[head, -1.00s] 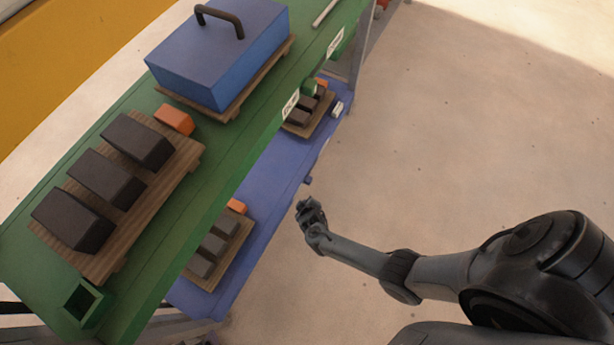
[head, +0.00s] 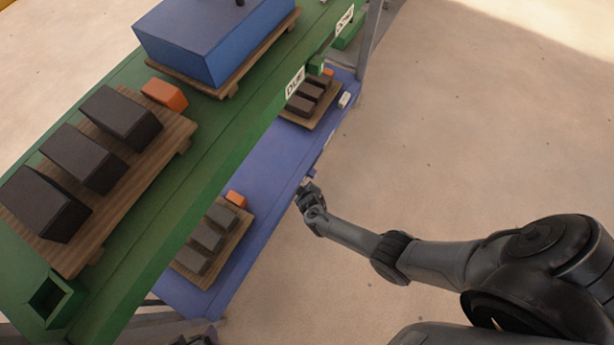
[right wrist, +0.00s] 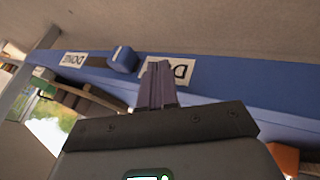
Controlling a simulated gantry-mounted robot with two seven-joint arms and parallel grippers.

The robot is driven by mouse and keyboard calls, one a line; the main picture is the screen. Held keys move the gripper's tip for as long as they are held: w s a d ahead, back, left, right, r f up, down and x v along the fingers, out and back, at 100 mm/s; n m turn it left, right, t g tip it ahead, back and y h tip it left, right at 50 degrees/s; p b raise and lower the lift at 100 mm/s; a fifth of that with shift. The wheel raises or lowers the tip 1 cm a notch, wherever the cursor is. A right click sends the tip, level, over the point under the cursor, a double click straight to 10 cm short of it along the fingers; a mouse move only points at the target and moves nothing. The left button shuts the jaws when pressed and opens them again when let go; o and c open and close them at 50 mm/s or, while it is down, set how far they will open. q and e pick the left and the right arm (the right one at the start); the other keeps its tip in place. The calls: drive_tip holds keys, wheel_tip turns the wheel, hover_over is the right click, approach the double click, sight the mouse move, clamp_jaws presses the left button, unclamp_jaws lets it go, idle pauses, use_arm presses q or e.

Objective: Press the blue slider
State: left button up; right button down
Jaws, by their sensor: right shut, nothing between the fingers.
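The blue slider (right wrist: 123,60) is a small blue block on the front edge of the blue shelf (right wrist: 225,82), between two white labels in the right wrist view. In the head view it is barely visible beside my right gripper (head: 304,190). The right gripper's fingers, also in the right wrist view (right wrist: 158,66), are shut with nothing between them. They appear just right of the slider there, overlapping the right label (right wrist: 181,70). I cannot tell whether they touch the edge. My left gripper is not seen.
The green upper shelf (head: 215,135) overhangs the blue shelf. It carries a blue box (head: 190,45) and a wooden pallet (head: 150,165) with dark blocks and an orange block (head: 165,95). More loaded pallets sit on the blue shelf. Open floor (head: 470,150) lies to the right.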

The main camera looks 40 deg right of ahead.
sight(312, 174)
use_arm(q)
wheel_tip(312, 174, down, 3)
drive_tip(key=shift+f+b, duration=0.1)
drive_tip(key=shift+b, duration=1)
use_arm(e)
drive_tip(key=d, duration=0.1)
drive_tip(key=w+d+f, duration=0.1)
drive_tip(key=d, duration=0.1)
drive_tip(key=w+d, duration=0.1)
drive_tip(key=shift+w+d+f, duration=0.1)
drive_tip(key=shift+d+f, duration=0.05)
